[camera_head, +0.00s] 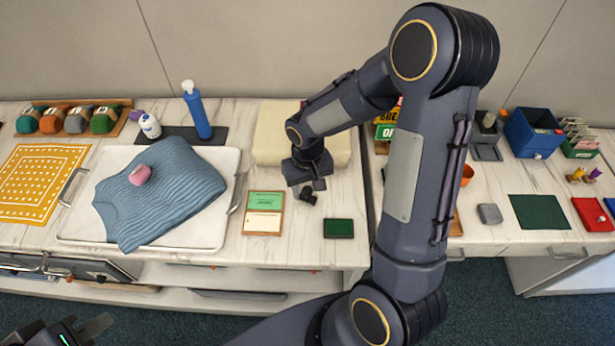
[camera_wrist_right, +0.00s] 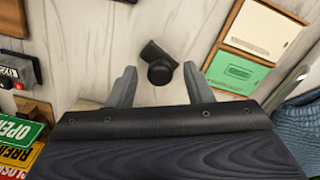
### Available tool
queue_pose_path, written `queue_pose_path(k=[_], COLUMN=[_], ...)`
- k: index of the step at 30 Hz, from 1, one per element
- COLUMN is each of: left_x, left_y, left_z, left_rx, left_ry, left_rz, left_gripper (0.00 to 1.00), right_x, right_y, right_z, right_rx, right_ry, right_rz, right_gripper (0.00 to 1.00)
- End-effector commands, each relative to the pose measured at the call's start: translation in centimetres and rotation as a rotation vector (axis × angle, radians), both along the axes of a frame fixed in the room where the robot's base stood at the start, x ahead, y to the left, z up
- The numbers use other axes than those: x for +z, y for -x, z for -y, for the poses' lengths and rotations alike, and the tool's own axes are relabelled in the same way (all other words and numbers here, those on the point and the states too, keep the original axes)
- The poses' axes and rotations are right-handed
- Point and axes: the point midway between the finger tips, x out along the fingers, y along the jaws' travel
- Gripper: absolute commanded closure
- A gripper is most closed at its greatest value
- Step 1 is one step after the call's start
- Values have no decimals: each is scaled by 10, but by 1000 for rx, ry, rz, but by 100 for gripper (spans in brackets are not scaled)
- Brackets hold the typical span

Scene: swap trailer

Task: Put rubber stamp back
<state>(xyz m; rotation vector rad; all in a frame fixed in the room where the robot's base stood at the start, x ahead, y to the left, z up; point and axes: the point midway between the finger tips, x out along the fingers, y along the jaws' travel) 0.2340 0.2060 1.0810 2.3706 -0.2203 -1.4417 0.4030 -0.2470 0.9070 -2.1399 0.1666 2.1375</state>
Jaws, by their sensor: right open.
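A small black object, which looks like the rubber stamp (camera_head: 309,196), lies on the pale wood-grain counter just in front of my right gripper (camera_head: 316,185). In the right wrist view the stamp (camera_wrist_right: 159,70) shows a round black knob and a dark block. It lies between and slightly beyond the two open fingertips of my right gripper (camera_wrist_right: 157,80), with gaps on both sides. A dark green pad (camera_head: 338,228) lies to its right and nearer. My left gripper (camera_head: 88,332) is at the bottom left edge, partly cut off, away from the counter; its jaw opening is unclear.
A green-and-cream card box (camera_head: 263,222) lies left of the stamp. A cream block (camera_head: 275,130) stands behind my right gripper. A white tray (camera_head: 220,240) with a blue cloth is further left. My right arm hides part of the counter, including the signs (camera_wrist_right: 20,130).

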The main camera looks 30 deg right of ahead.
Motion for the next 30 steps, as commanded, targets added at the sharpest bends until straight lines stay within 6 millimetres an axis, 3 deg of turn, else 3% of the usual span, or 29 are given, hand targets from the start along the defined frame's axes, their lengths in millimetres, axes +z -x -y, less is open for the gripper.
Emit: queue_pose_path(k=[15, 22, 26, 30], left_x=[-1, -1, -1, -1], left_y=[0, 0, 0, 0], left_z=[0, 0, 0, 0], left_rx=[0, 0, 0, 0], left_ry=[0, 0, 0, 0], left_rz=[0, 0, 0, 0], left_gripper=[79, 79, 79, 79], right_x=[98, 121, 139, 163], right_y=[-1, 2, 22, 68], right_z=[0, 0, 1, -4], right_rx=[0, -1, -6, -8], right_ry=[0, -5, -51, -149], right_rz=[5, 7, 52, 164], right_gripper=[54, 54, 54, 54])
